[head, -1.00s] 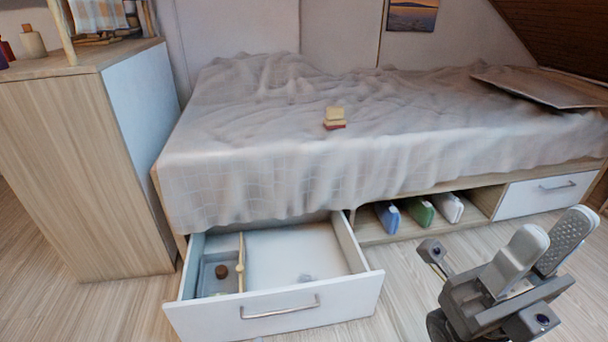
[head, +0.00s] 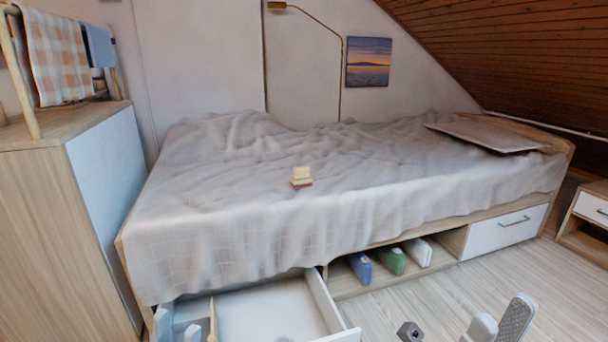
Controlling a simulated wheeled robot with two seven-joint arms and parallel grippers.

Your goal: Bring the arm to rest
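My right gripper (head: 498,322) shows at the bottom edge of the head view, right of the open drawer. Its two fingertips stand apart with nothing between them, over the wooden floor. The rest of both grippers is cut off by the frame's edge.
The white bed drawer (head: 275,310) is pulled out, its front mostly out of frame. The bed (head: 230,235) carries a small yellow and red stack (head: 301,177). Books (head: 391,261) stand in the open shelf. A cabinet (head: 112,205) is at left.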

